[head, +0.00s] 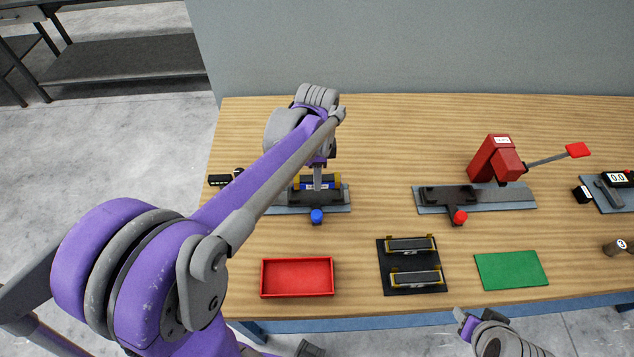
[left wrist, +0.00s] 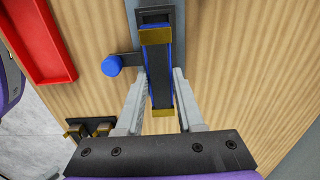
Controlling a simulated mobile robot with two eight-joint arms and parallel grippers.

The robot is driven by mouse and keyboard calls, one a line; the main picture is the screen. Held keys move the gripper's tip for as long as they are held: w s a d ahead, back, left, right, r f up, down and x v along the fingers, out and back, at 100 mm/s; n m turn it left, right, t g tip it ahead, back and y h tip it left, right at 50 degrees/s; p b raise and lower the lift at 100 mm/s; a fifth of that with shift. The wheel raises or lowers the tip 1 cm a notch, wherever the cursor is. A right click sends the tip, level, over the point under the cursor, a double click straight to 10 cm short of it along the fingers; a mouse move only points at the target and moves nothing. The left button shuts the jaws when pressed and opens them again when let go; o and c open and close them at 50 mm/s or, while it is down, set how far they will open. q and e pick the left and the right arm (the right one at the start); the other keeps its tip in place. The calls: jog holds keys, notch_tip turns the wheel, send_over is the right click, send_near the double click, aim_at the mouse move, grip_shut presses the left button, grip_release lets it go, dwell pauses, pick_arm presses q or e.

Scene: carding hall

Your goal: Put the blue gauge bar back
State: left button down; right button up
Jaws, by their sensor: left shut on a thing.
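The blue gauge bar (head: 317,183), with gold-coloured ends, is at a grey fixture plate (head: 338,201) with a blue knob (head: 317,216). In the left wrist view the bar (left wrist: 160,75) lies between the two fingers of my left gripper (left wrist: 160,98), which is shut on it. The plate (left wrist: 192,20) and blue knob (left wrist: 112,66) show beside and beyond it. I cannot tell whether the bar rests in the fixture or is just above it.
A black rack (head: 397,266) holds two grey bar-like pieces with gold-coloured ends. A red tray (head: 297,292) is left of it, a green mat (head: 512,270) right. A red lever press (head: 493,160) stands behind a second fixture with a red knob (head: 460,217). Bare wood lies between them.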

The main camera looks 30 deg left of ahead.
pick_arm(q)
notch_tip(320, 180, up, 5)
jog(key=shift+r, duration=0.15)
jog(key=shift+r+p, duration=0.6)
jog(key=shift+r, duration=0.4)
pick_arm(e)
jog(key=shift+w+r, duration=0.25)
jog(key=shift+r, duration=0.25)
jog(key=shift+w+r, duration=0.2)
jog(key=shift+r, duration=0.25)
pick_arm(q)
jog(key=shift+f, duration=0.1)
pick_arm(e)
jog(key=shift+s, duration=0.15)
